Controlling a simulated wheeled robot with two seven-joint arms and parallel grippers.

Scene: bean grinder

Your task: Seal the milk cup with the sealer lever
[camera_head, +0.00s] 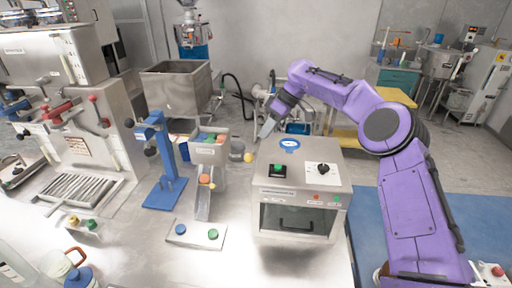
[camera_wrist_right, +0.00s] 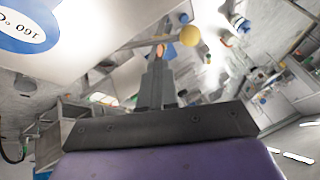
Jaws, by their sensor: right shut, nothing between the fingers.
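A metal box-shaped machine (camera_head: 303,172) with a front window, a black dial and a green button stands at the table's right end. It looks like the sealer. A yellow ball knob (camera_head: 249,157) shows at its left side. In the right wrist view, the yellow knob (camera_wrist_right: 190,35) sits at the end of a rod. My right gripper (camera_head: 267,129) is shut and empty, above the machine's back left corner and apart from the knob. Its fingers (camera_wrist_right: 158,70) point towards the knob's area in the wrist view. I cannot make out a milk cup. My left gripper is out of view.
A blue lever stand (camera_head: 163,170) and a dispenser with coloured pieces (camera_head: 207,150) stand left of the machine. A small panel with buttons (camera_head: 196,234) lies in front. A steel hopper (camera_head: 176,90) is behind. The table front is partly clear.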

